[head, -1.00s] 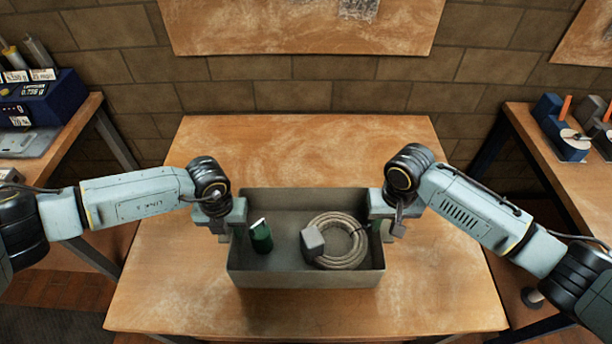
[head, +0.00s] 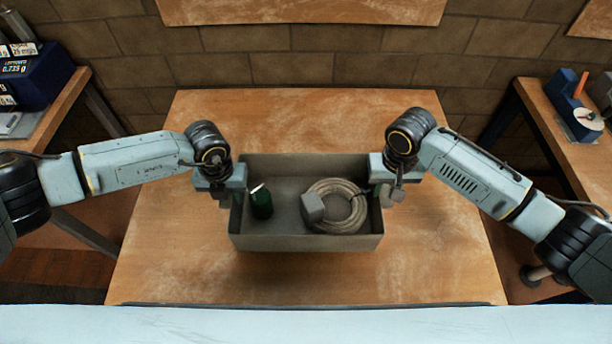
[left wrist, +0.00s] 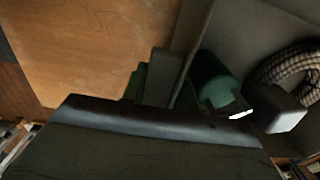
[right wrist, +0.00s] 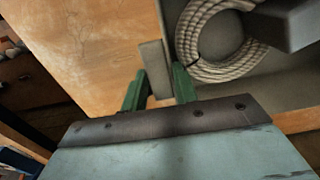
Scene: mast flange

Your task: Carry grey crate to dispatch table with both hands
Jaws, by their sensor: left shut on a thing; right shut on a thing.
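The grey crate (head: 305,243) is level over the wooden table in the head view, and a dark shadow shows under its front edge. It seems to be slightly above the tabletop. My left gripper (head: 224,196) is shut on the crate's left wall, and my right gripper (head: 388,192) is shut on its right wall. In the right wrist view the green fingers straddle the crate's wall (right wrist: 155,66). Inside the crate are a green cylinder (head: 262,204), a coiled rope (head: 345,215) and a grey block (head: 312,207). I cannot tell which table is the dispatch table.
The wooden table (head: 420,270) is bare around the crate. A brick wall (head: 300,65) stands behind it. A side table at left holds a blue device (head: 35,75). A side table at right (head: 550,125) holds blue and grey fixtures. Floor gaps separate the tables.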

